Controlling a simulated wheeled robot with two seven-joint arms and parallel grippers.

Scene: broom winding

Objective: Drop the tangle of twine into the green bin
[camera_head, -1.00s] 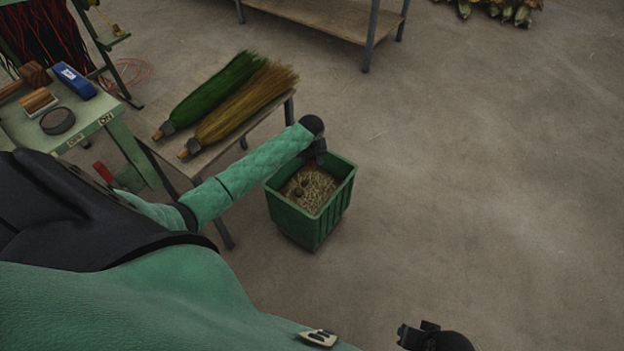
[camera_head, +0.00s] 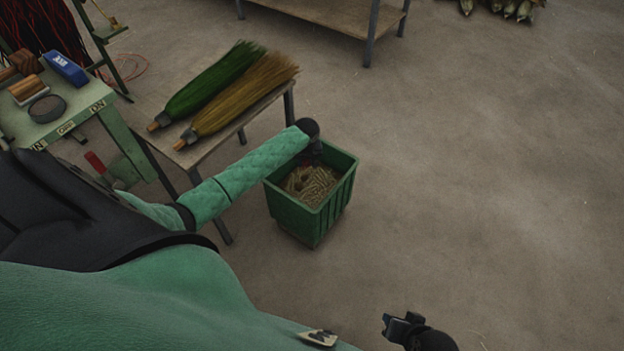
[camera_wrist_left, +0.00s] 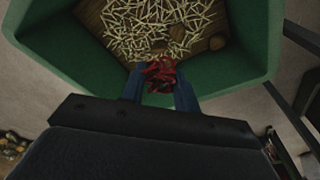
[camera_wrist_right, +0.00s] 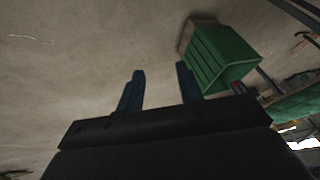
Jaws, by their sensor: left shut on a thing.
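The tangle of twine (camera_wrist_left: 159,75) is a small red bundle between the fingers of my left gripper (camera_wrist_left: 160,84), which is shut on it. In the left wrist view it hangs over the inside of the green bin (camera_wrist_left: 40,38). In the head view the green bin (camera_head: 309,219) stands on the floor, with my left gripper (camera_head: 314,156) at its far rim, mostly hidden by my wrist. My right gripper (camera_wrist_right: 158,88) is open and empty, well away from the bin. It also shows at the bottom of the head view (camera_head: 395,328).
Pale scraps (camera_wrist_left: 150,25) and brown round pieces lie in the bin. A low table (camera_head: 215,148) with a green broom head (camera_head: 212,82) and a tan one (camera_head: 245,95) stands left of it. A green workbench (camera_head: 75,115) is farther left. The floor on the right is clear.

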